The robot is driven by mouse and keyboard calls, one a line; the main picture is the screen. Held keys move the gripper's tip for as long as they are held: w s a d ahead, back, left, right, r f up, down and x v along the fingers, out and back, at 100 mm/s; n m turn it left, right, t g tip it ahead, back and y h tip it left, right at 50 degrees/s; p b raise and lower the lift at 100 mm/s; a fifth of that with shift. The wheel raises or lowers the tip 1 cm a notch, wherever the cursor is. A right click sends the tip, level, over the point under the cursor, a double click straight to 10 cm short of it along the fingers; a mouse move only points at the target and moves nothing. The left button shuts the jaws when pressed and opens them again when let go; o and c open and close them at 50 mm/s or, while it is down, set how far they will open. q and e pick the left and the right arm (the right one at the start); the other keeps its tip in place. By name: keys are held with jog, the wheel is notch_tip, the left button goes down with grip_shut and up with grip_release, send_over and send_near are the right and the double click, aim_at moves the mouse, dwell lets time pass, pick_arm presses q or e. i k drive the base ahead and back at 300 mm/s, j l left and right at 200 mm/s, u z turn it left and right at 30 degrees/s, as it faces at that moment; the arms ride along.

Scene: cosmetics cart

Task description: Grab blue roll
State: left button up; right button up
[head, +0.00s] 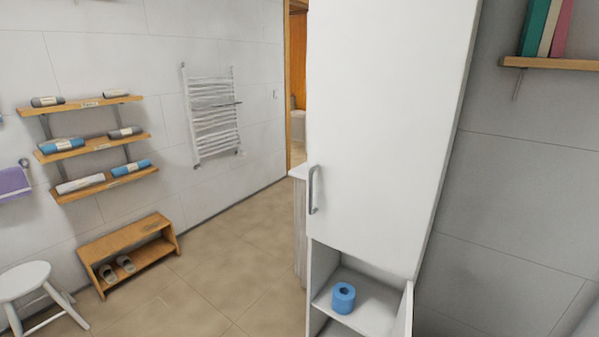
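The blue roll (343,298) stands upright on a white shelf inside the open lower compartment of a tall white cabinet (385,120). A dark hole shows in its top, and nothing touches it from above. A low white panel or door (404,312) stands at the right side of the compartment. Neither of my grippers is in the head view.
The cabinet's upper door is closed, with a metal handle (312,190). A white stool (34,290) and a wooden shoe bench (128,252) stand at the left. Wall shelves (95,145) hold rolled towels. The tiled floor (215,285) between is clear.

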aim_at(343, 298)
jog(key=z, duration=0.65)
jog(key=i+j+z, duration=0.15)
jog(key=j+z, duration=0.2)
jog(key=i+j+z, duration=0.15)
jog(key=j+z, duration=1.1)
jog(key=j, duration=1)
jog(key=k+j, duration=0.15)
jog(key=j, duration=1)
jog(key=i+z, duration=0.05)
